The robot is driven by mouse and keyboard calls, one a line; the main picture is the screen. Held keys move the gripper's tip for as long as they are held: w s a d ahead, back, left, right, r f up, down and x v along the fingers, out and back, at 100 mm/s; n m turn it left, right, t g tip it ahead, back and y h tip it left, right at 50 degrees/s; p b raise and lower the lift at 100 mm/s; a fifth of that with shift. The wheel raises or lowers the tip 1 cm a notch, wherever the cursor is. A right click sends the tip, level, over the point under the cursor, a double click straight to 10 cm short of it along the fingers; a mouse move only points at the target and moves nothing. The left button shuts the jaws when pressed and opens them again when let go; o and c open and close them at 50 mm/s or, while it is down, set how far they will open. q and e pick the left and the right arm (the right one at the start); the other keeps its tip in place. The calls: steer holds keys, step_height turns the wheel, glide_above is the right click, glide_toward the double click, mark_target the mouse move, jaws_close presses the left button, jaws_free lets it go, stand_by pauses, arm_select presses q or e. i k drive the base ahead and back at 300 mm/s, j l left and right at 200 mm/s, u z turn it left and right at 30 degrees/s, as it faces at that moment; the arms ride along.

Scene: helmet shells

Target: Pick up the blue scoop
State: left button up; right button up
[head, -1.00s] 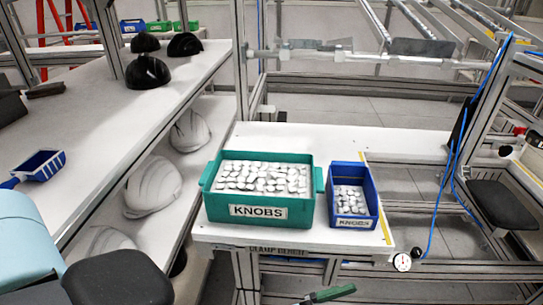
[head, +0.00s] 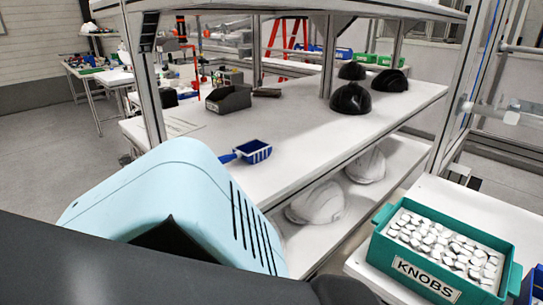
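The blue scoop (head: 249,152) lies on the white upper shelf of the workbench (head: 300,150), near its front left part. Its tray end points right and its handle points left, toward my light-blue arm link. Part of the handle end is close to the edge of that link in the picture. Nothing is seen holding the scoop. Neither gripper shows in the head view; only large parts of my own body fill the lower left.
White shells (head: 316,202) lie on the lower shelf. A green KNOBS box (head: 440,285) is at lower right. The shelf right of the scoop is clear.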

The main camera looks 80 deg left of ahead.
mark_target(234, 158)
steer(key=i+j, duration=0.1)
steer(key=i, duration=0.25)
steer(key=i+j, duration=0.15)
steer(key=i, duration=0.2)
steer(key=u, duration=3.15)
steer(key=k+j+z, duration=0.1)
steer(key=z, duration=0.3)
steer(key=k+z, duration=0.15)
steer(key=z, duration=0.2)
steer(key=k+z, duration=0.1)
steer(key=z, duration=0.3)
steer(key=k+z, duration=0.15)
steer(key=z, duration=0.2)
